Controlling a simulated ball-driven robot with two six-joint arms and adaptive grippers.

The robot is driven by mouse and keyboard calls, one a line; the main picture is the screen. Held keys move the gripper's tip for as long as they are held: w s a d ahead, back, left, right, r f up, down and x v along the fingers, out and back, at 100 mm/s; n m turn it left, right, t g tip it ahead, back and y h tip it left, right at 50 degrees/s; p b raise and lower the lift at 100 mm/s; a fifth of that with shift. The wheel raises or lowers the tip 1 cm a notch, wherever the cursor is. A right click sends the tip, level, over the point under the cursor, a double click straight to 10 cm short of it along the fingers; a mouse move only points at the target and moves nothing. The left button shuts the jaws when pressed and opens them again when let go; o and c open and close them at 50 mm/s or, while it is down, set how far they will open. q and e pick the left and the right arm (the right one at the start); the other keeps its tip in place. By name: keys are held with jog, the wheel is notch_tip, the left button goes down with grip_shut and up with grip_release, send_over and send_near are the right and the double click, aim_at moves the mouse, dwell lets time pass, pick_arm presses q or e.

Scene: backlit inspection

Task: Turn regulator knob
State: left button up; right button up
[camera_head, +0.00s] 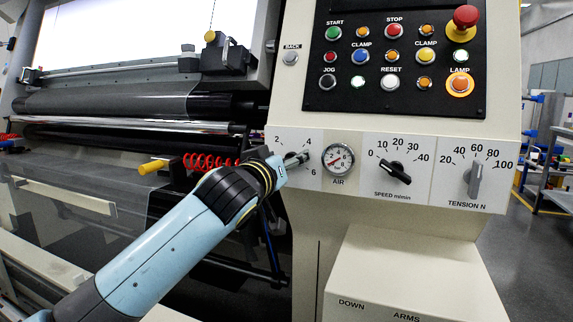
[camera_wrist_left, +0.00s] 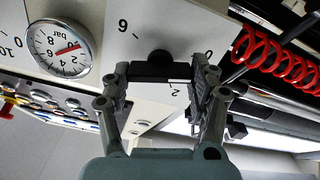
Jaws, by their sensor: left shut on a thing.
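The regulator knob (camera_wrist_left: 158,70) is black, on a white panel with a numbered scale, and sits between my left gripper's fingers in the left wrist view. A short white mark shows on it. My left gripper (camera_wrist_left: 163,76) is shut on the knob, one finger at each side. In the head view my left gripper (camera_head: 288,162) reaches the panel just left of the air gauge (camera_head: 338,160); the wrist hides part of the scale and most of the knob. The round gauge with a red needle also shows in the left wrist view (camera_wrist_left: 58,50). My right gripper is not in view.
Right of the gauge are the black speed knob (camera_head: 396,172) and the grey tension knob (camera_head: 474,180). A black button panel (camera_head: 392,85) with a red mushroom button (camera_head: 465,18) is above. A red coiled hose (camera_head: 207,162) and yellow handle (camera_head: 153,167) are left.

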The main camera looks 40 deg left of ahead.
pick_arm(q)
jog(key=shift+f+n, duration=0.3)
jog(key=shift+n, duration=1)
jog(key=o, duration=0.9)
jog(key=shift+o, duration=1.4)
jog(key=shift+r, duration=0.15)
jog(key=shift+s, duration=0.15)
jog(key=v, duration=1.1)
jog(key=shift+s, duration=0.4)
